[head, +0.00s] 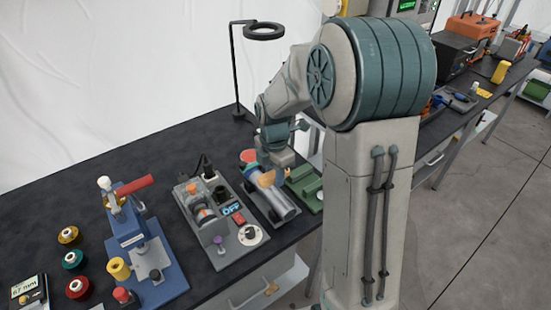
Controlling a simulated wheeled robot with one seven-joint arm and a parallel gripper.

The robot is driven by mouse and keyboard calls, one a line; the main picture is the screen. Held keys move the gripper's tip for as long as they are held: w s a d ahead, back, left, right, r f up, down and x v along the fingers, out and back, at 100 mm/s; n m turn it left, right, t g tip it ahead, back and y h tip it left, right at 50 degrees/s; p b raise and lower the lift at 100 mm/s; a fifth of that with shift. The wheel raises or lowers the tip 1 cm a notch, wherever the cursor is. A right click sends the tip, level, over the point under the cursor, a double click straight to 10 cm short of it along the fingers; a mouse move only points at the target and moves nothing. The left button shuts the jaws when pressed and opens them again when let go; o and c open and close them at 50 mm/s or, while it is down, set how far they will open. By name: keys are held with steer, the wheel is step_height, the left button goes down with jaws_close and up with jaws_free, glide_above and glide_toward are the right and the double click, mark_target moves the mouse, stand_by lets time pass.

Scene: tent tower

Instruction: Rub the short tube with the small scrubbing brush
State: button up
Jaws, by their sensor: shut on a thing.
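My gripper (281,172) is low over the far part of the bench, at the end of my arm. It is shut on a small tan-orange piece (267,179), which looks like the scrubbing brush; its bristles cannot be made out. A short grey tube (282,208) lies on a grey base just below and in front of my gripper. The tan piece is very close to the tube's far end; I cannot tell whether they touch. My gripper and wrist hide part of this spot.
A black lamp stand (236,70) rises behind. The bench's back left is clear.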

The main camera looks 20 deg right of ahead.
steer(key=shift+r+p, duration=1.05)
steer(key=shift+r, duration=0.7)
steer(key=shift+f, duration=0.15)
